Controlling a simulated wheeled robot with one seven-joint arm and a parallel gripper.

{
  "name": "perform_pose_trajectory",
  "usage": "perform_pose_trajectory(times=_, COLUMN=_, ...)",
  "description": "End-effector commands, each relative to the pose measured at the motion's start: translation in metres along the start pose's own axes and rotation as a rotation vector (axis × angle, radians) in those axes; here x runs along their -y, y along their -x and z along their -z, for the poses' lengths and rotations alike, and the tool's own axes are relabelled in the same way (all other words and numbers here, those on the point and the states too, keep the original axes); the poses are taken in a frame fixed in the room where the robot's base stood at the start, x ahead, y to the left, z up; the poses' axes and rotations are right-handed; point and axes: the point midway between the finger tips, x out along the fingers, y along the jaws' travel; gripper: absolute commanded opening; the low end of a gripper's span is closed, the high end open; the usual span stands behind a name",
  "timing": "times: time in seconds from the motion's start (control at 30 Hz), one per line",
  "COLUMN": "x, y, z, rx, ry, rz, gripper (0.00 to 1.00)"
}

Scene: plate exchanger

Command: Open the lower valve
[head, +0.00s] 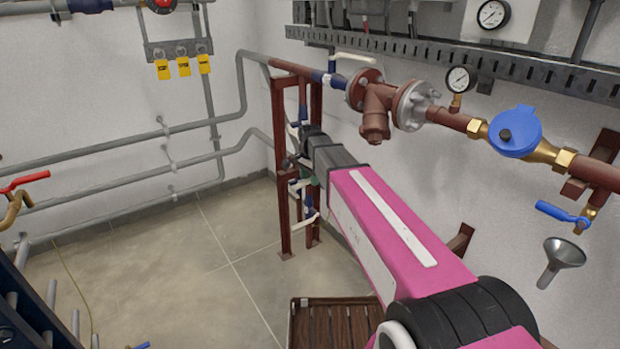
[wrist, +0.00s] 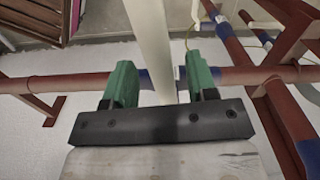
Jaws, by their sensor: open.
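My gripper (wrist: 160,78) has two green fingers, spread open. In the wrist view a long pale bar, seemingly a valve lever (wrist: 150,35), passes between the fingers; I cannot tell whether either finger touches it. Behind it runs a red-brown pipe (wrist: 55,84) with a blue section near the fingers. In the head view my arm reaches to the red-brown pipe stand, where the gripper is mostly hidden. A valve with a pale handle (head: 306,221) shows low on the stand, below the gripper. I cannot tell if this is the lever between my fingers.
The red-brown stand (head: 283,215) has upright posts close around the gripper. A slatted wooden crate (head: 335,330) stands on the floor below my arm. Grey pipes (head: 110,183) run along the left wall. A blue-handled valve (head: 562,213) and funnel (head: 565,254) are at right.

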Motion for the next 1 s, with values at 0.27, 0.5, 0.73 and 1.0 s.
perform_pose_trajectory(times=0.27, x=0.0, y=0.0, z=0.0, rx=0.0, ry=0.0, rz=0.0, gripper=0.13)
perform_pose_trajectory(times=0.5, x=-0.001, y=0.0, z=0.0, rx=0.0, ry=0.004, rz=0.0, gripper=0.0)
perform_pose_trajectory(times=0.73, x=-0.009, y=0.0, z=0.0, rx=0.0, ry=0.064, rz=0.0, gripper=0.0)
perform_pose_trajectory(times=1.0, x=-0.033, y=0.0, z=0.003, rx=0.0, ry=0.253, rz=-0.001, gripper=0.0)
